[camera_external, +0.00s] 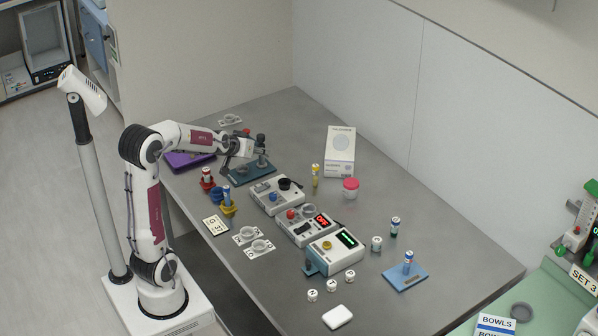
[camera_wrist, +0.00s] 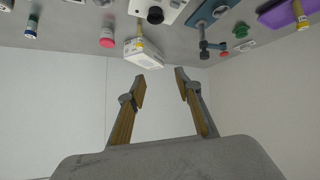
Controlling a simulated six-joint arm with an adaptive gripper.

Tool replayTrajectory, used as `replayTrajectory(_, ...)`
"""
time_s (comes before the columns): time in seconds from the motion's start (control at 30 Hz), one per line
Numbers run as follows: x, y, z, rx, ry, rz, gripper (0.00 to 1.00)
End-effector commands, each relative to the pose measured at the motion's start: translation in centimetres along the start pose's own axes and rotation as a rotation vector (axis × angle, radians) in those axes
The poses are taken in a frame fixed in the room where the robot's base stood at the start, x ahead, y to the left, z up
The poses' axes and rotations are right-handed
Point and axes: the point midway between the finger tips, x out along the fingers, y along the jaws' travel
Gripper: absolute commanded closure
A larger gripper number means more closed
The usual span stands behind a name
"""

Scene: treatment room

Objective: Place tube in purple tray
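The purple tray (camera_external: 184,161) lies at the far left of the table, partly hidden behind my arm; it also shows at the top right of the wrist view (camera_wrist: 281,15). A yellow-capped tube (camera_external: 315,177) stands by the white box. A blue-capped tube (camera_external: 407,259) stands on a blue pad, and another tube (camera_external: 394,227) stands nearby. A blue-topped tube (camera_external: 226,195) stands in a yellow holder. Which tube the task means is unclear. My gripper (camera_wrist: 160,82) is open and empty, above the table near the blue stand and right of the purple tray.
A white box (camera_external: 340,152) and a pink-lidded jar (camera_external: 350,187) stand near the wall. Several white devices (camera_external: 305,227) fill the table's middle. A dark blue stand (camera_external: 254,172) is below my gripper.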

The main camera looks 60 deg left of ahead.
Motion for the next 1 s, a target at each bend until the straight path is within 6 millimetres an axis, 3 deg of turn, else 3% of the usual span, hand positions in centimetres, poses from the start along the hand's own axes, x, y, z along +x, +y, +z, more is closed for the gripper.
replayTrajectory(0.2, -5.4, 4.7, 3.1, 0.084, -0.078, 0.093, 0.66)
replayTrajectory(0.5, -12.6, 8.3, 8.6, 0.204, -0.192, 0.182, 0.66)
replayTrajectory(0.7, -17.2, 9.1, 12.6, 0.287, -0.262, 0.220, 0.66)
replayTrajectory(1.0, -23.3, 8.0, 18.7, 0.411, -0.362, 0.244, 0.66)
